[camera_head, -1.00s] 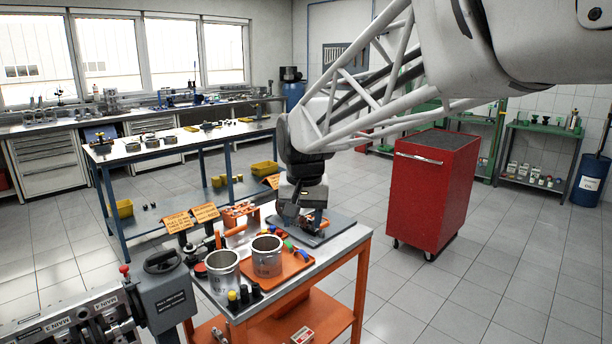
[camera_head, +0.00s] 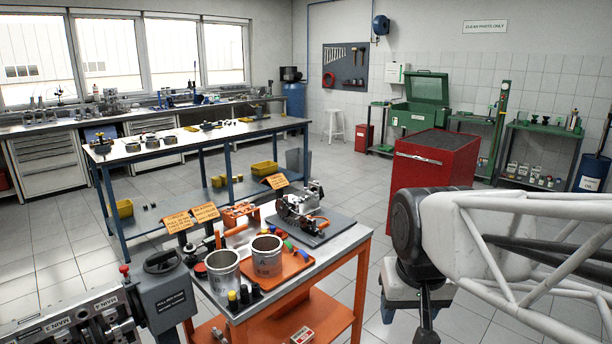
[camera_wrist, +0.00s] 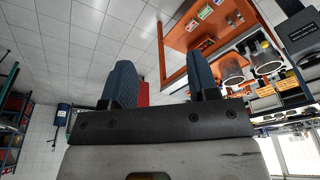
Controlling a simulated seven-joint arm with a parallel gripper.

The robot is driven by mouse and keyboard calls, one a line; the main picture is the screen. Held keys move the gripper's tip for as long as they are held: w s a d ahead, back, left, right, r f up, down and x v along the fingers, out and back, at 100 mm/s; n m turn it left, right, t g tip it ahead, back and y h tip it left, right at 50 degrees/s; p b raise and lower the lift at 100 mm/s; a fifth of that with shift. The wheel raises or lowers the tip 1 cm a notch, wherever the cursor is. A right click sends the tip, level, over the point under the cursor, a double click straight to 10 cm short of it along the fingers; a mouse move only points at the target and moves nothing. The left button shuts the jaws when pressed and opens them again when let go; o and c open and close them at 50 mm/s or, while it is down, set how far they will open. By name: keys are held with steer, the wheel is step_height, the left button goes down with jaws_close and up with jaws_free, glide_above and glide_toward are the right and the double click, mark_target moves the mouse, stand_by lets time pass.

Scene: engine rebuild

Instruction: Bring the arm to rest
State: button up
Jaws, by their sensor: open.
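My gripper (camera_wrist: 163,75) is open in the wrist view, with its two blue-grey fingers wide apart and nothing between them. In the head view my arm reaches in from the right edge, and my wrist hangs in the lower right, beside and apart from the orange cart (camera_head: 355,262). The wrist is in front of the red cabinet's lower part. The wrist view also shows the orange cart (camera_wrist: 175,40) beyond the fingers. No part is held.
The cart carries two metal cylinders (camera_head: 223,272), an orange tray (camera_head: 290,268) and a dark plate with a metal assembly (camera_head: 300,208). The red cabinet (camera_head: 432,175) stands behind my wrist. A blue-legged table (camera_head: 230,133) is at the left. Floor (camera_head: 345,185) is clear between them.

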steer(key=s+d+f, duration=0.2)
steer(key=s+f, duration=0.1)
steer(key=s, duration=0.3)
steer(key=shift+s+d+f, duration=0.3)
steer(key=shift+s+d, duration=0.1)
